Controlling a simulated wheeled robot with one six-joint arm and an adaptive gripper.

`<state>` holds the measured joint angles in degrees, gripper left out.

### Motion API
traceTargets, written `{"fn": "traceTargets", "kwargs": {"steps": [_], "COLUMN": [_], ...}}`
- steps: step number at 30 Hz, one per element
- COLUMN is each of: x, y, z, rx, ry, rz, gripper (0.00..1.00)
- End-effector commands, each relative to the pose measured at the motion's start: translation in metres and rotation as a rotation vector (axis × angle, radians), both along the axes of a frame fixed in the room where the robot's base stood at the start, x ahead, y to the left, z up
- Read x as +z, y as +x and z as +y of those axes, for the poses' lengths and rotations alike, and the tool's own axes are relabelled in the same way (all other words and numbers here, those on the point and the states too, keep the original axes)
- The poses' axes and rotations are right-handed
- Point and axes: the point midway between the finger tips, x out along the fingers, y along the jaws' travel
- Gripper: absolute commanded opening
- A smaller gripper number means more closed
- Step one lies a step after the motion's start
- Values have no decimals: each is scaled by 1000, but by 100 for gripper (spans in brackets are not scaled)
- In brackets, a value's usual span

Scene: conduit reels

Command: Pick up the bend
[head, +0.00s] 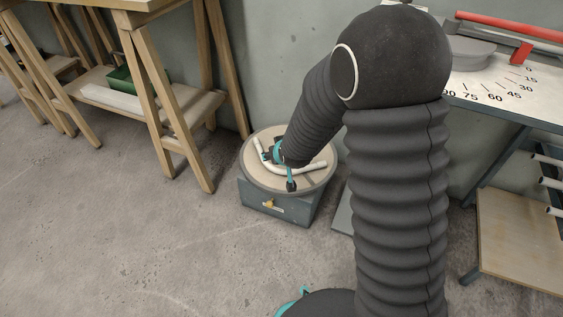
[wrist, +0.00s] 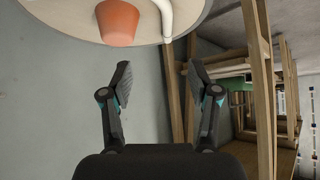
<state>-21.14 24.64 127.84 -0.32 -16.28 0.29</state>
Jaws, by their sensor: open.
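The bend, a white curved pipe (head: 312,167), lies on a round tan-topped turntable (head: 318,183). Part of it is hidden behind my arm and gripper in the head view. In the wrist view one white length of the bend (wrist: 166,18) shows at the top edge, beyond the fingertips. My gripper (wrist: 160,70) is open and empty, its two fingers spread with a clear gap between them. In the head view my gripper (head: 277,171) is over the turntable, close to the bend; I cannot tell if they touch.
An orange tapered object (wrist: 118,22) is beside the bend in the wrist view. The turntable sits on a grey box (head: 262,200). A wooden trestle bench (head: 150,95) stands left, and a table with an angle scale (head: 500,92) stands right. The floor at left is clear.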

Motion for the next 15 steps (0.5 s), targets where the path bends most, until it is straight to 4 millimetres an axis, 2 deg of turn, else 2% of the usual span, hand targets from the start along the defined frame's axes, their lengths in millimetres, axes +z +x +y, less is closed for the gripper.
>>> {"fn": "traceTargets", "kwargs": {"steps": [1,3,8,15], "x": [-15,-25,-39,-67], "y": [1,3,8,33], "z": [7,13,20,31], "rx": [10,19,27,27], "ry": [1,3,7,6], "rz": [-2,-9,-20,-19], "gripper": [61,61,61,61]}}
